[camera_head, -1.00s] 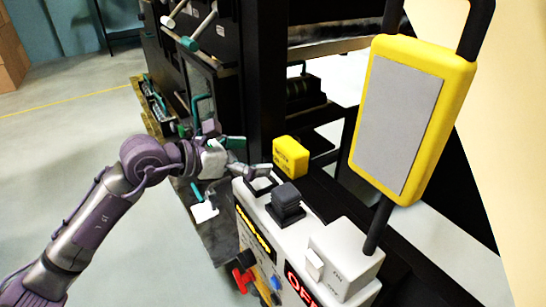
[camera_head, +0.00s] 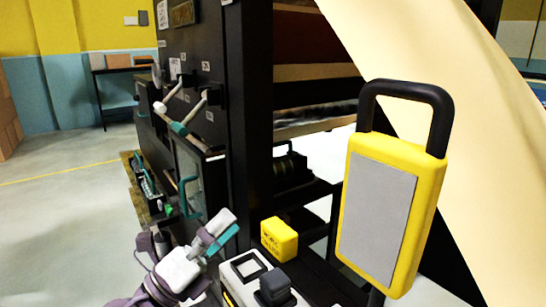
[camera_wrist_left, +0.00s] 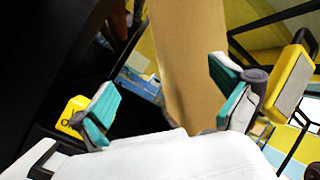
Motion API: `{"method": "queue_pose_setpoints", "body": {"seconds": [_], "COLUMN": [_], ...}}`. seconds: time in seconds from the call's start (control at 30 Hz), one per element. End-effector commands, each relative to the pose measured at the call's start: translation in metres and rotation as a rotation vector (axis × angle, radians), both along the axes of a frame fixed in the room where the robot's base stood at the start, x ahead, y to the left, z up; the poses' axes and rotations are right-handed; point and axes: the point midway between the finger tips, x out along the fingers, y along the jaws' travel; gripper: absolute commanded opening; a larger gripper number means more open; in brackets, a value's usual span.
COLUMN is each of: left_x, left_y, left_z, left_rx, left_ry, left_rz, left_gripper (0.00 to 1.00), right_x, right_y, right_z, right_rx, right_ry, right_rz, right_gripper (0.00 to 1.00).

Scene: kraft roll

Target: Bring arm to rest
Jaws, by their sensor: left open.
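My left gripper (camera_head: 221,230) is low in the head view, beside the white control box (camera_head: 240,268). Its white and teal fingers point up and to the right. In the left wrist view the two teal-padded fingers (camera_wrist_left: 167,106) stand wide apart with nothing held between them. A brown kraft paper surface shows beyond the fingers in the wrist view (camera_wrist_left: 187,60). My right gripper is not in view.
A small yellow box (camera_head: 279,239) stands behind the control box's black knob (camera_head: 274,285). A yellow-framed grey panel with a black handle (camera_head: 378,210) rises at the right. A black machine cabinet with levers (camera_head: 215,100) stands behind the gripper. Open floor (camera_head: 60,220) lies left.

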Motion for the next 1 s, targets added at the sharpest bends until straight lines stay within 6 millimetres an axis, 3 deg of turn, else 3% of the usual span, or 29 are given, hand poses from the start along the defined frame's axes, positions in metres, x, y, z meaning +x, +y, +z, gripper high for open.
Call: {"method": "queue_pose_setpoints", "body": {"seconds": [0.07, 0.17, 0.3, 0.4, 0.5, 0.6, 0.8, 1.0], "left_x": [0.005, 0.015, 0.007, -0.019, -0.057, -0.096, -0.167, -0.232], "left_y": [0.036, 0.088, 0.143, 0.162, 0.167, 0.163, 0.147, 0.127], "left_z": [-0.008, -0.044, -0.135, -0.205, -0.267, -0.312, -0.362, -0.387], "left_rx": [-0.303, -0.647, -1.035, -1.229, -1.371, -1.46, -1.541, -1.565], "left_ry": [0.172, 0.413, 0.778, 1.026, 1.261, 1.457, 1.754, 2.006], "left_rz": [0.068, 0.194, 0.41, 0.566, 0.718, 0.845, 1.038, 1.194], "left_gripper": [1.0, 1.0, 1.0, 1.0, 1.0, 1.0, 1.0, 1.0], "right_x": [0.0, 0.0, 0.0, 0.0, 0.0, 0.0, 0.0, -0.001], "right_y": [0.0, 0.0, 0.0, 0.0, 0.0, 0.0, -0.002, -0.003], "right_z": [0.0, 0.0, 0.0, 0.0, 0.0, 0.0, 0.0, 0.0], "right_rx": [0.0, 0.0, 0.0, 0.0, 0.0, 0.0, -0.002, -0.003], "right_ry": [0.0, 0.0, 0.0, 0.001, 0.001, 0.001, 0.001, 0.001], "right_rz": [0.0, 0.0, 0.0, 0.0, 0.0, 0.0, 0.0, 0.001], "right_gripper": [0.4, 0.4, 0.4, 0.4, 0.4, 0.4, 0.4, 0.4]}}
